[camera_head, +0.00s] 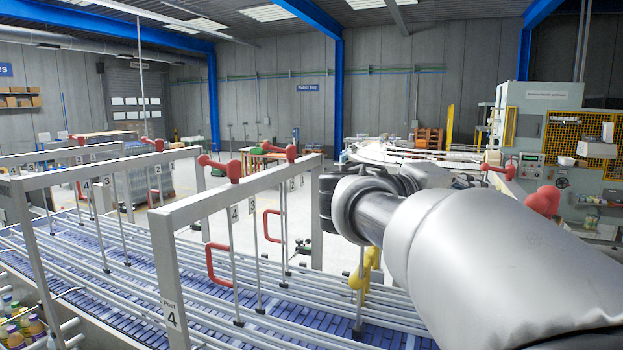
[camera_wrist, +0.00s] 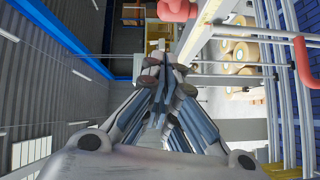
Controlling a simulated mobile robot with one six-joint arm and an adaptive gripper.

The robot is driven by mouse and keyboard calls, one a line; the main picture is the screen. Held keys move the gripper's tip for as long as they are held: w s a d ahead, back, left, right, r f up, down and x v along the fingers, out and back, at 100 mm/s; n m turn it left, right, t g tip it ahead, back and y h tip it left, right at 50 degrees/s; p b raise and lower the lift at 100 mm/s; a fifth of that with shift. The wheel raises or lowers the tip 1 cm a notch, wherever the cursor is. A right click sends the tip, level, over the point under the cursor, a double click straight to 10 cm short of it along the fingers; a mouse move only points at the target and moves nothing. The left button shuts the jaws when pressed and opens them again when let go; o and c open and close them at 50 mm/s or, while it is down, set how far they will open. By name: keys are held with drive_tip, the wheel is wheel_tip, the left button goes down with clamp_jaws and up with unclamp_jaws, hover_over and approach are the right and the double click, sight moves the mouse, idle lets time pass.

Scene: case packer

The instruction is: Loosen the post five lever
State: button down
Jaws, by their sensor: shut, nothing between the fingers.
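No post five label is readable in either view. Red levers (camera_head: 497,170) and a larger red knob (camera_head: 543,200) show at the right of the head view, beside my arm; I cannot tell which post they belong to. The nearer frame is labelled Post 4 (camera_head: 170,315) and carries two red levers, a left one (camera_head: 225,166) and a right one (camera_head: 285,150). My gripper (camera_wrist: 163,72) is shut and empty in the wrist view. A red lever (camera_wrist: 177,10) on a pale beam lies above the fingertips there, apart from them.
A blue conveyor belt (camera_head: 110,262) with long guide rails runs below the frames. Red loop handles (camera_head: 217,263) and a yellow handle (camera_head: 370,262) hang near the rods. Another red handle (camera_wrist: 303,60) is right in the wrist view. A control machine (camera_head: 545,130) stands back right.

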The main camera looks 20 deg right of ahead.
sight(541, 207)
drive_tip(key=s+d+f+p, duration=0.1)
drive_tip(key=s+d, duration=0.2)
drive_tip(key=d, duration=0.2)
drive_tip(key=shift+d, duration=0.2)
drive_tip(key=shift+s+d+b, duration=0.2)
drive_tip(key=shift+s+b, duration=0.75)
drive_tip(key=shift+b, duration=0.15)
